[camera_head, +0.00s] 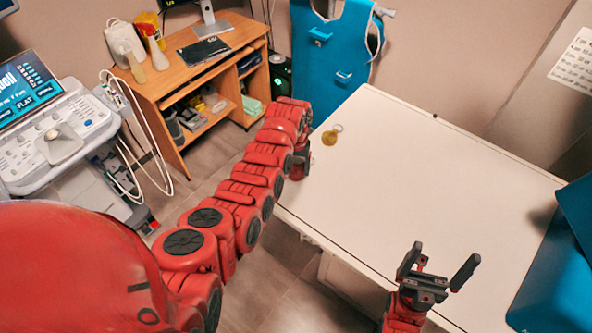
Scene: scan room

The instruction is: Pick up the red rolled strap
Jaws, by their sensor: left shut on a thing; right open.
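My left gripper (299,168) is at the left edge of the white table, pointing down, its fingers partly hidden by my red arm. It is shut on a small reddish thing, which I take to be the red rolled strap; it is hard to tell apart from the red arm and mostly hidden. No other red strap shows on the table. My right gripper (438,275) is open and empty over the near part of the table, its fingers pointing up in the picture.
The white table (420,180) is mostly bare. A round gold tag with a ring (331,136) lies near the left gripper. A blue object (560,275) stands at the right. A wooden desk (190,85) and an ultrasound console (60,125) stand at the left.

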